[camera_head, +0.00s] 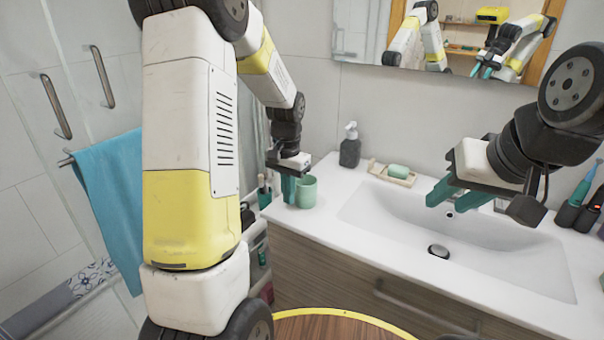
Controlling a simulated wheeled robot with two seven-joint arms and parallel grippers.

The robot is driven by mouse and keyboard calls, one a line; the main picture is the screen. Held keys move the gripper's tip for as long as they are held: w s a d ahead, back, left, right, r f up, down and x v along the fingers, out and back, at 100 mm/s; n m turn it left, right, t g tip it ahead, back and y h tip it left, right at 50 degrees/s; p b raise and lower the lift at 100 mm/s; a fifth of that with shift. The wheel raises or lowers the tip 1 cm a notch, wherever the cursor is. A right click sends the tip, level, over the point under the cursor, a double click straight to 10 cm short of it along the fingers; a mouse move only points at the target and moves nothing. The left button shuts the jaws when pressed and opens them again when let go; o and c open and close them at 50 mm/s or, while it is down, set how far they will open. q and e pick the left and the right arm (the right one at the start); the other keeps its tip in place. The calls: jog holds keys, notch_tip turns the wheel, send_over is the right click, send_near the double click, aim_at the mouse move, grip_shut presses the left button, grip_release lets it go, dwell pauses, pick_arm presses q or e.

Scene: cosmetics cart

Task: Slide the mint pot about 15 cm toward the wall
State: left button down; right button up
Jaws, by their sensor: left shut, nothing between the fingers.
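The mint pot (306,192) is a small pale green cup standing upright near the left end of the white washbasin counter. My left gripper (289,190) is lowered at the counter's left end, just left of the pot, with its teal fingers shut and empty. I cannot tell whether the fingers touch the pot. The fingers hide part of the pot's left side. My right gripper (440,193) hangs over the basin, well to the right of the pot. Its teal fingertips show, but their gap is not clear.
The wall (390,125) is behind the counter (328,218). The basin (400,215) opens to the right. A blue towel (112,200) hangs left.

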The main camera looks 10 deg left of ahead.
aim_at(306, 192)
pick_arm(q)
notch_tip(306, 192, down, 4)
jog(key=shift+r, duration=0.25)
jog(key=w, duration=0.1)
jog(key=w+d, duration=0.1)
jog(key=shift+w+r, duration=0.15)
jog(key=shift+w, duration=0.2)
jog(key=shift+w+d, duration=0.2)
jog(key=shift+w, duration=0.3)
